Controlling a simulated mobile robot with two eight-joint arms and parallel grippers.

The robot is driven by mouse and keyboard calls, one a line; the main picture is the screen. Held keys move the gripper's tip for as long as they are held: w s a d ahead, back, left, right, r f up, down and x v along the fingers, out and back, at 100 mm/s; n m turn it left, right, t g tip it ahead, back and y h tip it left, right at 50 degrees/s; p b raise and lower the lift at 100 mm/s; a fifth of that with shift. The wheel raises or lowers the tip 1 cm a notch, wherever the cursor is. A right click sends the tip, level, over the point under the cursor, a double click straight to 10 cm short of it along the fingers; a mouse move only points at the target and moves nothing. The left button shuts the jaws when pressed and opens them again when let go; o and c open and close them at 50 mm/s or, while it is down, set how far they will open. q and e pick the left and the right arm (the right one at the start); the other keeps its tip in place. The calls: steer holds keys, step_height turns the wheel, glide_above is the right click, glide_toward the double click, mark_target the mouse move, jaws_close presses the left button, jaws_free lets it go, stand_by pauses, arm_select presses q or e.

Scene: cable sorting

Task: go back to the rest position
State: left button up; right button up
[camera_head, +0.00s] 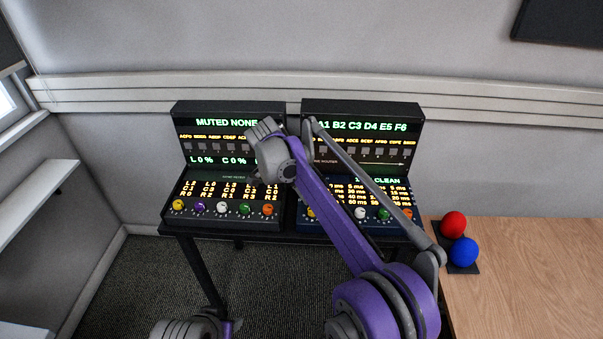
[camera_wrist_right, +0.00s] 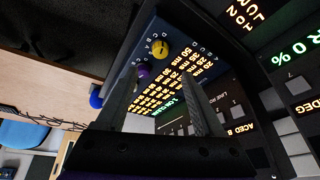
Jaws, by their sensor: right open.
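My right arm comes in from the lower right in the head view and reaches up in front of the two consoles. My right gripper (camera_head: 258,152) is in front of the gap between them, over the left console's right side. In the right wrist view the two dark fingers of my right gripper (camera_wrist_right: 160,72) stand apart with nothing between them. The right console's knobs and glowing labels lie beyond the fingers. A grey and purple part of my left arm shows at the bottom edge of the head view; its fingers are not seen.
The left console (camera_head: 227,177) and the right console (camera_head: 407,108) stand on a dark table. My right arm hides part of the right console. A wooden desk (camera_head: 525,285) at right bears a red ball (camera_head: 453,224) and a blue ball (camera_head: 464,252). A shelf (camera_head: 38,205) juts out at left.

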steer(key=s+d+r+n+y, duration=0.25)
steer(key=s+d+n, duration=0.35)
steer(key=s+d, duration=0.9)
steer(key=s+d+f+n+t, duration=0.1)
steer(key=s+d+f+n, duration=0.1)
steer(key=s, duration=0.4)
steer(key=s+d+f+n+t+y, duration=0.1)
steer(key=s+d+f+n, duration=0.1)
steer(key=s+f, duration=0.2)
steer(key=s+d+f+n+t, duration=0.1)
steer(key=s+d+f+n, duration=0.1)
steer(key=s, duration=0.6)
steer(key=shift+s+d+f, duration=0.35)
steer(key=shift+s+f, duration=0.05)
steer(key=shift+f, duration=0.2)
